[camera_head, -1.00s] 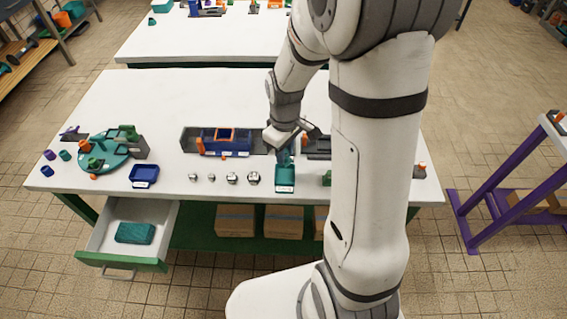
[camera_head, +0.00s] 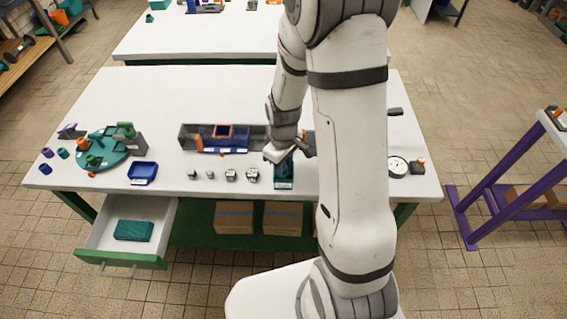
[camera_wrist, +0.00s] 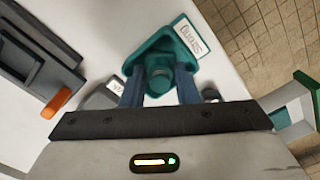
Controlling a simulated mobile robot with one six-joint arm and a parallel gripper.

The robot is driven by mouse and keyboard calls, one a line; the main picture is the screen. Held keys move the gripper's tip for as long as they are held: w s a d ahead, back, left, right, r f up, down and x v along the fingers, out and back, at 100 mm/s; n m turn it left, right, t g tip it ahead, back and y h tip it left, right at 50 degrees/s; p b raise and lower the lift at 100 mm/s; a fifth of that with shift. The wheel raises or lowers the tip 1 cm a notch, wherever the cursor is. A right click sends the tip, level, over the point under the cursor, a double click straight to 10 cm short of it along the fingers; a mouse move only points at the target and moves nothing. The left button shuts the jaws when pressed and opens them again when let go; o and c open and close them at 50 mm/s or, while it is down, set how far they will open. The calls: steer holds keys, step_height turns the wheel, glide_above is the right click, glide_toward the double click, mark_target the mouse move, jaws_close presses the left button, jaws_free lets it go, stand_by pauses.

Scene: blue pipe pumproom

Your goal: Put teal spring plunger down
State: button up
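The teal spring plunger (camera_wrist: 159,82) shows in the wrist view as a round teal piece between the two blue fingers of my gripper (camera_wrist: 160,92). The fingers flank it closely on both sides and appear shut on it.
A grey rail with a blue bin (camera_head: 222,144) stands left of my gripper. Several metal nuts (camera_head: 231,175) lie left of the tray. A dial gauge (camera_head: 398,166) is to the right. A drawer (camera_head: 130,226) is open at the front left. My arm hides part of the table.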

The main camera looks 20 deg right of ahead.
steer(key=shift+o, duration=0.4)
steer(key=shift+r, duration=0.45)
step_height(320, 180, up, 11)
steer(key=s+r+m+t, duration=0.2)
steer(key=s+r+m, duration=0.5)
steer(key=s+r, duration=0.4)
steer(key=s, duration=0.3)
steer(key=shift+s+t, duration=0.15)
steer(key=shift+t, duration=0.25)
